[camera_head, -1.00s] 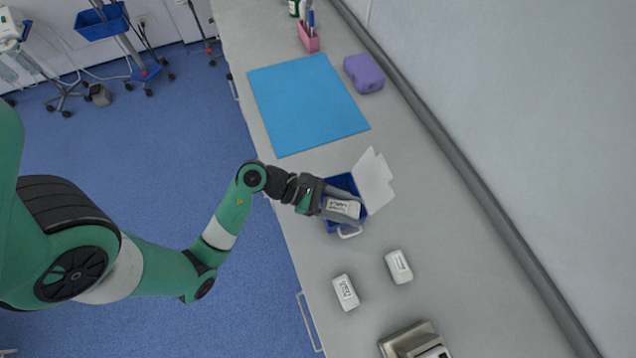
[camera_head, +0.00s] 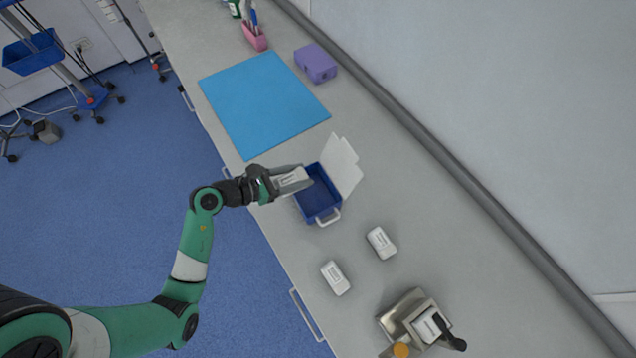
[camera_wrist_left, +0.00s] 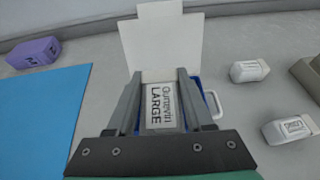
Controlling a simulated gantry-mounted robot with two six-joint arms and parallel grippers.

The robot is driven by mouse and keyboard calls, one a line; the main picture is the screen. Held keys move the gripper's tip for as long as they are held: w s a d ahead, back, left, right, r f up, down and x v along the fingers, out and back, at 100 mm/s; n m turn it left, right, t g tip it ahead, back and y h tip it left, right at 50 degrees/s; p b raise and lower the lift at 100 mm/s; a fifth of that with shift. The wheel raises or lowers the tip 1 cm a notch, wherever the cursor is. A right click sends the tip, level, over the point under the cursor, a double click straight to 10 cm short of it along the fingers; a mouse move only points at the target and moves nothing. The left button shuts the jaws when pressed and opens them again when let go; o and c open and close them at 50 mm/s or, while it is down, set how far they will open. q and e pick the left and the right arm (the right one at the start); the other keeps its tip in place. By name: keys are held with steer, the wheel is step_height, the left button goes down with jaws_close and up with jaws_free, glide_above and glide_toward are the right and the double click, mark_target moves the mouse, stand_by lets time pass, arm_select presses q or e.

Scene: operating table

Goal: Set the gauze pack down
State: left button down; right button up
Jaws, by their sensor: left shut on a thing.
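My left gripper (camera_head: 298,180) is shut on a white gauze pack (camera_head: 290,180). The pack also shows between the fingers in the left wrist view (camera_wrist_left: 161,106), with "LARGE" on its label. The gripper holds it at the upper left edge of a blue box (camera_head: 318,201) with a raised white lid (camera_head: 342,166). The box's visible inside looks empty. In the left wrist view the pack hides much of the box (camera_wrist_left: 207,103). A flat blue mat (camera_head: 262,105) lies farther back on the counter. My right gripper is not in view.
Two white packs, one left (camera_head: 335,278) and one right (camera_head: 382,242), lie on the counter (camera_head: 440,240) in front of the box. A metal container (camera_head: 403,307) with a white item stands nearer. A purple box (camera_head: 316,64) and pink pen holder (camera_head: 255,38) stand beyond. The mat is clear.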

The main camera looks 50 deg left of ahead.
mark_target(329, 182)
arm_select(q)
steer(key=w+f, duration=0.1)
steer(key=f, duration=0.1)
steer(key=w+d+f+b, duration=0.1)
steer(key=w+f, duration=0.1)
steer(key=w+d+f+b, duration=0.1)
steer(key=w, duration=0.1)
steer(key=shift+f, duration=0.4)
steer(key=shift+w+f+b, duration=0.2)
steer(key=shift+f+b, duration=0.75)
steer(key=shift+f, duration=0.85)
steer(key=shift+f+b, duration=0.4)
steer(key=shift+f, duration=0.2)
steer(key=shift+c, duration=1.4)
jaws_free()
